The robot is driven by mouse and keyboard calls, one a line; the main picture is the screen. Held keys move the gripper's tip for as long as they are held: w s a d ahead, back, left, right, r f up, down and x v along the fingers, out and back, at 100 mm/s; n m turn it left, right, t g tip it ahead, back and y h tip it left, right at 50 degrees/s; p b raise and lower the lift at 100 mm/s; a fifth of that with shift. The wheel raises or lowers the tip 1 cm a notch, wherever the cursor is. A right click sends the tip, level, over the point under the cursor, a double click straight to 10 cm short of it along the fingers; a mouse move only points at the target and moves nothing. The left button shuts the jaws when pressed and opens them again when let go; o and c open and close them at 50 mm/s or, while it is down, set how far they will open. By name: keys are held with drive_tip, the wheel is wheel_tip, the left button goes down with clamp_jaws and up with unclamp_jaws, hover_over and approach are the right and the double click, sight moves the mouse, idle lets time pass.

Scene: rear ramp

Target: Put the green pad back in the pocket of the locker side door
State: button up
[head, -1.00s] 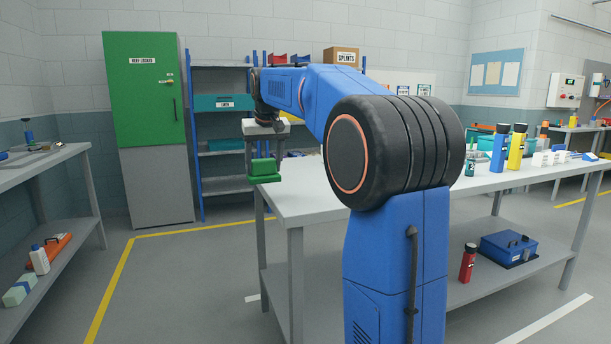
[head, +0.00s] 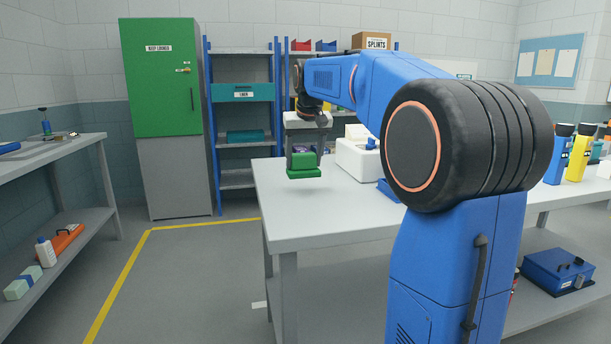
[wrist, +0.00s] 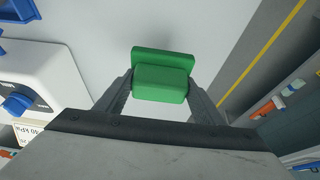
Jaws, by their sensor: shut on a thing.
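My gripper (head: 304,162) is shut on the green pad (head: 303,173) and holds it over the left end of the table in the head view. In the wrist view the green pad (wrist: 162,76) sits between the two fingers of my gripper (wrist: 161,86), with a wider green part beyond the fingertips. The tall locker (head: 164,80) stands at the back left, with a green door labelled "KEEP LOCKED" and a grey lower part. The locker door looks shut. I see no pocket on its visible faces.
A grey table (head: 330,226) lies under my gripper. A white box with a blue knob (head: 359,158) stands on it, right of my gripper. A left bench (head: 70,150) and blue shelving (head: 243,90) stand around. Floor before the locker is clear, marked with a yellow line (head: 125,270).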

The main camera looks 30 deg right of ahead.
sight(304, 170)
drive_tip(key=shift+f, duration=2.45)
drive_tip(key=shift+f, duration=0.1)
drive_tip(key=o, duration=1.3)
